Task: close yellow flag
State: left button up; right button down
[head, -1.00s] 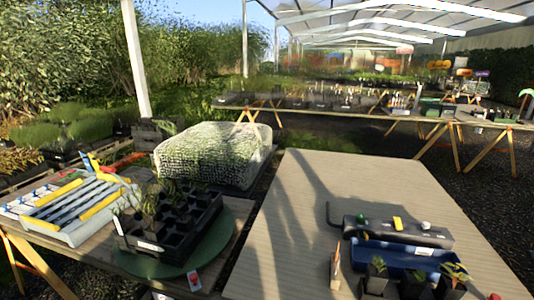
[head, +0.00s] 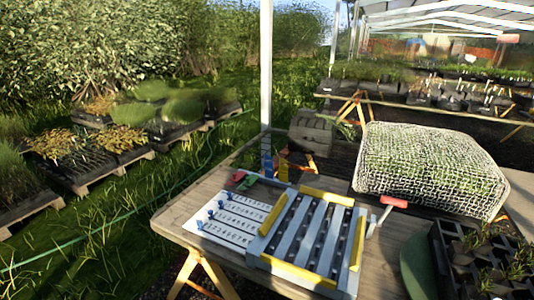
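A white and grey board (head: 258,247) lies on the wooden table at the lower middle. Its left part has rows of printed numbers with small blue sliders (head: 211,214). Its right part has dark slotted strips edged by yellow bars (head: 272,216), one of them along the back (head: 326,196). A small upright yellow piece (head: 283,171) stands beside a blue piece (head: 267,165) behind the board. I cannot tell which yellow part is the flag. Neither of my grippers is in view.
A red-topped T-shaped piece (head: 393,201) stands right of the board. A net-covered block (head: 430,168) sits behind it, and a black plant tray (head: 452,272) is at the lower right. A white post (head: 266,75) rises behind the table (head: 190,212). Grass lies left.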

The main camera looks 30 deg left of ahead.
aim_at(283, 169)
jog(key=j+z, duration=0.25)
jog(key=j, duration=1.65)
